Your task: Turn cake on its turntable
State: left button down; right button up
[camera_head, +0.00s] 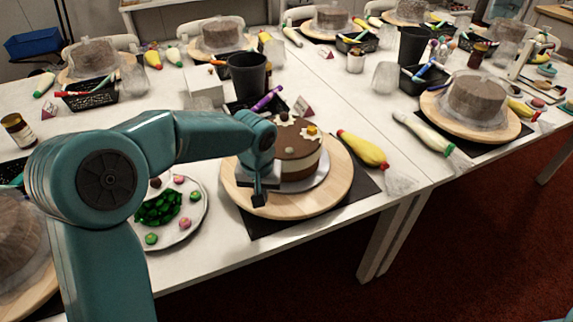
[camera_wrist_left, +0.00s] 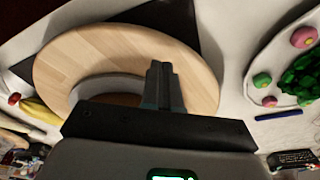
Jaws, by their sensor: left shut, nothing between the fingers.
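The decorated brown and cream cake (camera_head: 303,152) sits on a pale grey board on a round wooden turntable (camera_head: 318,200). The turntable stands on a dark mat (camera_head: 352,199) near the table's front edge. My left gripper (camera_head: 259,199) is shut and empty, over the front-left part of the turntable beside the cake. In the left wrist view its fingers (camera_wrist_left: 163,72) lie together over the turntable's wooden top (camera_wrist_left: 120,48). Whether the fingers touch the wood I cannot tell. My right gripper is out of view.
A plate (camera_head: 187,226) with green and pink sweets lies left of the turntable. A yellow piping bag (camera_head: 362,149) lies to its right. A black cup (camera_head: 248,75) and a purple pen (camera_head: 267,98) are behind. Other turntables with wrapped cakes fill the tables.

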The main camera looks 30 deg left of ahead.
aim_at(277, 210)
pick_arm(q)
jog(key=shift+a, duration=1.6)
jog(key=shift+f, duration=0.1)
jog(key=shift+f+b, duration=1.1)
jog(key=shift+f, duration=0.25)
jog(key=shift+d+b, duration=0.35)
jog(key=shift+d, duration=1.3)
jog(key=shift+w+d, duration=0.2)
jog(key=shift+d, duration=0.6)
jog(key=shift+w+d, duration=0.15)
jog(key=shift+d, duration=0.65)
